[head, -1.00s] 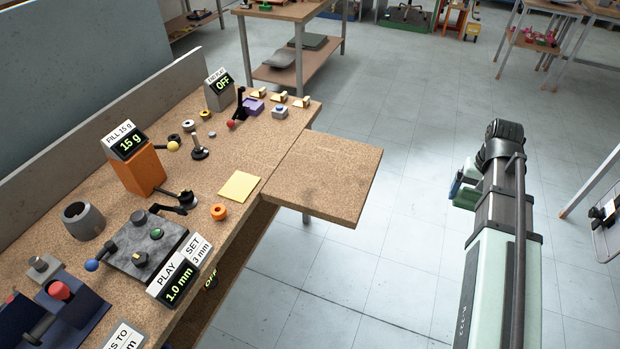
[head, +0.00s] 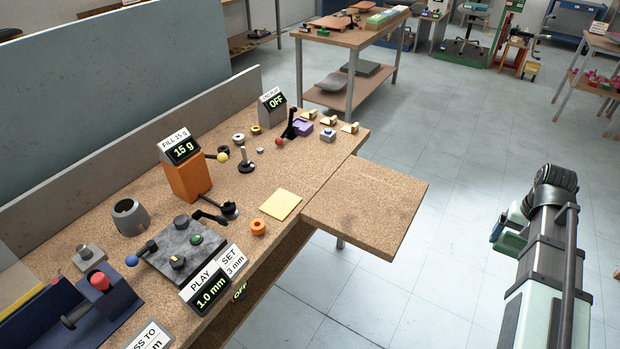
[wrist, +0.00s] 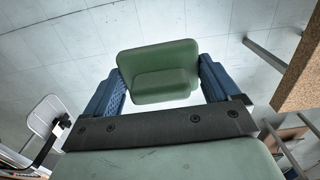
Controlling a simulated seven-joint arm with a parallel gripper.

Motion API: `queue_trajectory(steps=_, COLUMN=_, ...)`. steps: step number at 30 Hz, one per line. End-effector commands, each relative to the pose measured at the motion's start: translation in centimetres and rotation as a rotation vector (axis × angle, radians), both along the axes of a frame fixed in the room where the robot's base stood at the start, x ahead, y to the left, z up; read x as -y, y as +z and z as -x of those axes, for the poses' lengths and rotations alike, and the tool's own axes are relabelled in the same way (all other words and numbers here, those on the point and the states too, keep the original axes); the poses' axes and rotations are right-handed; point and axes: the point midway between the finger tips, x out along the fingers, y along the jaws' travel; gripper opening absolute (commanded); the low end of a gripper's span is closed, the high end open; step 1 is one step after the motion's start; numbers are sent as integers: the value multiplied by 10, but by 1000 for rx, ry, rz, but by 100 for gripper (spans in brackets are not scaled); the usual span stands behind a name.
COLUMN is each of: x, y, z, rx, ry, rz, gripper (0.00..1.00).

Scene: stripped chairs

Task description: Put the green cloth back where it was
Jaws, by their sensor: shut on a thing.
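The green cloth (wrist: 160,72) is between the two blue fingers of my gripper (wrist: 162,82) in the wrist view. It looks like a folded pad with rounded corners and a smaller raised layer on its face. My gripper is shut on it, over open floor. In the head view my gripper (head: 500,228) is at the right, clear of the bench, and a bit of the green cloth (head: 511,243) shows beside my arm. Much of it is hidden there.
A shelved table (head: 345,38) stands behind; floor lies between.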

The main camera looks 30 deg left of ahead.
Motion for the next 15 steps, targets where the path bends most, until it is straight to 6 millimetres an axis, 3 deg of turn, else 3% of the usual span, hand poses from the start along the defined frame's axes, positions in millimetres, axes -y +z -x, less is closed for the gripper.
queue_trajectory(steps=5, x=-42, y=0, z=2, rx=0, ry=68, rz=0, gripper=61)
queue_trajectory(steps=15, x=-146, y=2, z=0, rx=-1, ry=231, rz=0, gripper=61)
